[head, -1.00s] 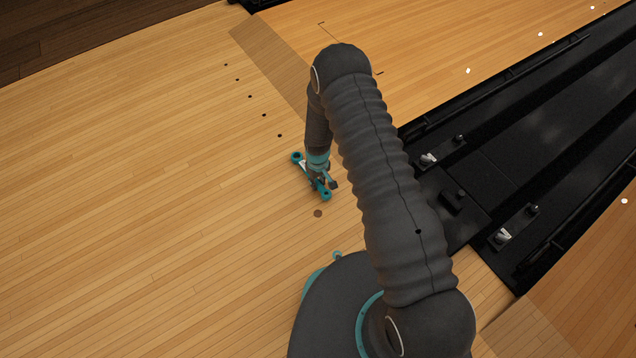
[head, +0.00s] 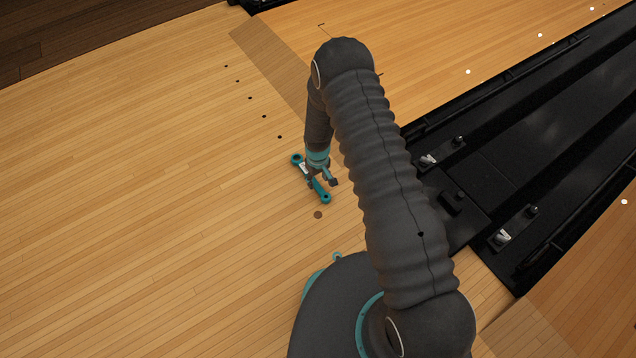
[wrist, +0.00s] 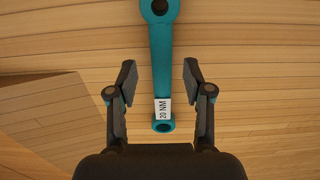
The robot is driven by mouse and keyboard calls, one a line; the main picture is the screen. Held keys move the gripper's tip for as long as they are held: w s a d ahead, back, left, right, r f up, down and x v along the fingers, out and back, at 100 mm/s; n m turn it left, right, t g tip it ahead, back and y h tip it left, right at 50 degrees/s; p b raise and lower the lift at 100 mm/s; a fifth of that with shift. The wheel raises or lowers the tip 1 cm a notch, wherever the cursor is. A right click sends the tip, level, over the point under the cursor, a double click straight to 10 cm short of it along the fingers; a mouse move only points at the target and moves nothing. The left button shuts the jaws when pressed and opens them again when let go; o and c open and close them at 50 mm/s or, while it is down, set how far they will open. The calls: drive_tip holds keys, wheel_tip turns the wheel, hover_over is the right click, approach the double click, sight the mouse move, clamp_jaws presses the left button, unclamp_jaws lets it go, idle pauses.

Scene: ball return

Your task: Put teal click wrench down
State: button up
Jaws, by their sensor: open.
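The teal click wrench (head: 325,196) lies on the wooden floor, with a ring at each end. In the wrist view the teal click wrench (wrist: 163,60) runs up the middle of the picture, and a white label on it reads "20 NM". My gripper (head: 322,182) is just above the wrench and hides part of its middle in the head view. In the wrist view my gripper (wrist: 158,80) is open, with one finger on each side of the wrench and a clear gap to it on both sides.
A black channel (head: 500,160) with metal fittings runs along the right. A small dark round spot (head: 318,215) is on the floor near the wrench. The wooden floor (head: 130,200) to the left is clear.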

drive_tip(key=w+d+r+m+t, duration=0.1)
drive_tip(key=d+r, duration=0.2)
drive_tip(key=r, duration=2.3)
drive_tip(key=s+d+r+m+t, duration=0.1)
drive_tip(key=s+d+r, duration=0.2)
drive_tip(key=r, duration=0.5)
drive_tip(key=s+d+r+m+t, duration=0.1)
drive_tip(key=s+d+r, duration=0.15)
drive_tip(key=r, duration=0.55)
drive_tip(key=s+d+r+m+t+p, duration=0.1)
drive_tip(key=s+d+r, duration=0.3)
drive_tip(key=s+r, duration=0.5)
drive_tip(key=s+d+r+m+t+p, duration=0.1)
drive_tip(key=s+d+r+p, duration=0.3)
drive_tip(key=s+r, duration=0.6)
drive_tip(key=s+m, duration=0.1)
drive_tip(key=s, duration=0.3)
drive_tip(key=shift+s+r+m+t, duration=0.3)
drive_tip(key=shift+s+m, duration=0.1)
drive_tip(key=shift+d, duration=0.1)
